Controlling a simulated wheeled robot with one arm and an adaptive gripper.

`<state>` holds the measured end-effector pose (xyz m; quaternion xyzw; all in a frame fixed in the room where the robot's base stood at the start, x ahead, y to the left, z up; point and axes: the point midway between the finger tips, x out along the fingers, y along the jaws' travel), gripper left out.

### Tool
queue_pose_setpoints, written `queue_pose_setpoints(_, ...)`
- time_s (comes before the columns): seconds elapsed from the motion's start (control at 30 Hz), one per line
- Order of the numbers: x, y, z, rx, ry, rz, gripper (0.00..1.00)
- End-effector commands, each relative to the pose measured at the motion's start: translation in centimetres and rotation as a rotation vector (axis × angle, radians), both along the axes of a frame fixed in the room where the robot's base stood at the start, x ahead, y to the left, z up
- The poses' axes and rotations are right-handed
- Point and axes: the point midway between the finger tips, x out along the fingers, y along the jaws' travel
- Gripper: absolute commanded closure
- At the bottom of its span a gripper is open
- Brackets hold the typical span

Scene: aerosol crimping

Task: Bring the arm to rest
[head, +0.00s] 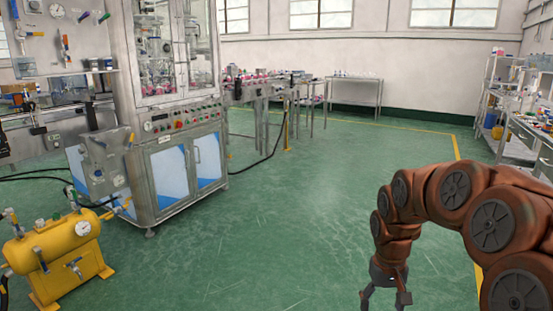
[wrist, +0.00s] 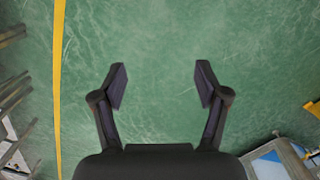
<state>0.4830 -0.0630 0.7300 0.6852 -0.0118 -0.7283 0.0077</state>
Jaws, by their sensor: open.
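My arm (head: 455,195) is brown and segmented. It arches in from the right edge of the head view and its end hangs downward. My gripper (head: 385,299) is at the bottom of the head view, pointing down over the green floor. In the wrist view my gripper (wrist: 160,86) has its two dark fingers wide apart. Nothing is between them but the floor, and it touches nothing that I can see.
A crimping machine (head: 185,172) with blue-white doors stands at left. A yellow tank (head: 62,254) is at the lower left. A conveyor (head: 270,88) runs behind. Shelves (head: 510,148) stand at right. The green floor (head: 290,215) between is clear, with a yellow line (wrist: 57,90).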

Motion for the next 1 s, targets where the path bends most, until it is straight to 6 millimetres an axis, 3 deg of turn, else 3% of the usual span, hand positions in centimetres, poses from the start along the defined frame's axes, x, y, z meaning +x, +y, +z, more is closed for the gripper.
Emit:
queue_pose_setpoints(0.2,-6.5,2.8,1.7,0.012,0.035,0.044,0.26)
queue_pose_setpoints(0.6,-18.7,5.5,2.5,0.018,0.109,0.055,0.26)
queue_pose_setpoints(0.8,-23.6,6.0,2.1,0.021,0.141,0.034,0.26)
queue_pose_setpoints(1.0,-27.1,6.2,1.6,0.025,0.161,0.009,0.26)
